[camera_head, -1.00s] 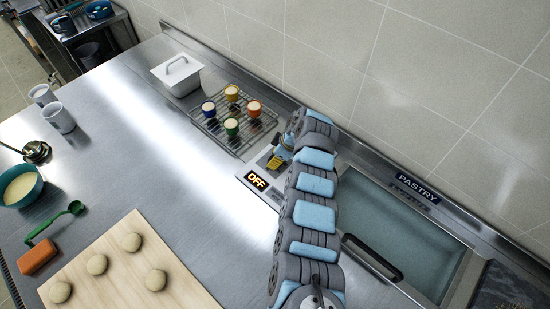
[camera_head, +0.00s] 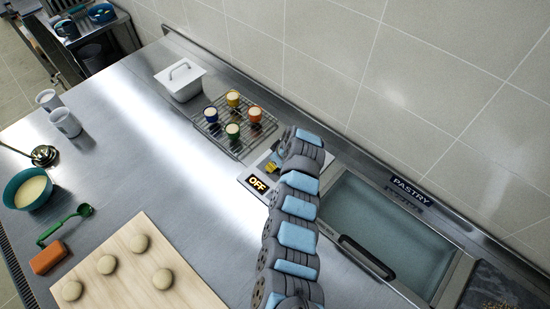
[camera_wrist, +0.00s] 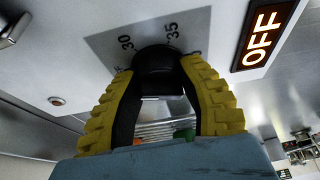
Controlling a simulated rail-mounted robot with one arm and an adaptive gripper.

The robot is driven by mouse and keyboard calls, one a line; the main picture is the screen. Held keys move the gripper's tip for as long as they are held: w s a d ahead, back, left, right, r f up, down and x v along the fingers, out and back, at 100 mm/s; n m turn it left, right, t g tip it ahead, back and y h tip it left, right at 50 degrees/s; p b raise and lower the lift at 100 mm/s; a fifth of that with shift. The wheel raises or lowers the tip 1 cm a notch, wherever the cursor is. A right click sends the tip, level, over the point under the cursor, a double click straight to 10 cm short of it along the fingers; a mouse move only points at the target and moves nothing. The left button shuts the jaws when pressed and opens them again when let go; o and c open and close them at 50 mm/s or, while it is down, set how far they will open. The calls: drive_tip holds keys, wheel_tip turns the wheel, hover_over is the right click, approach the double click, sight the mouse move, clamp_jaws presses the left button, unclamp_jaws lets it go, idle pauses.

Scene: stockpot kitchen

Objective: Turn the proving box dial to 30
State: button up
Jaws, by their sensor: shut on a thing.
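The proving box dial (camera_wrist: 158,62) is a dark round knob in the wrist view, on a pale panel with a grey scale. The numbers 30 and 35 show on the scale above it; other marks are partly hidden. The dial's pointer cannot be made out. My gripper (camera_wrist: 158,75) is shut on the dial, with one yellow ridged finger on each side. In the head view the yellow fingers of my gripper (camera_head: 272,168) show at the panel, and my arm hides the dial. A lit display (camera_head: 257,183) reads OFF; it also shows in the wrist view (camera_wrist: 263,36).
A wire rack (camera_head: 228,140) with several coloured cups stands just left of the panel. A glass-topped box (camera_head: 385,235) with a dark handle (camera_head: 367,257) lies to the right, under a PASTRY label.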

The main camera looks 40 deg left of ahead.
drive_tip(key=m+t+p, duration=0.1)
drive_tip(key=m+p, duration=0.1)
drive_tip(key=m, duration=0.1)
drive_tip(key=shift+s+m, duration=0.15)
drive_tip(key=shift+m, duration=0.15)
drive_tip(key=shift+f+m+t+h+p, duration=0.1)
drive_tip(key=shift+m+t+h+p, duration=0.3)
drive_tip(key=shift+m, duration=0.6)
drive_tip(key=shift+m+t+h+p, duration=0.15)
drive_tip(key=shift+m+t, duration=0.35)
drive_tip(key=shift+m, duration=0.5)
drive_tip(key=o, duration=1.2)
drive_tip(key=shift+v, duration=2.3)
drive_tip(key=v, duration=0.7)
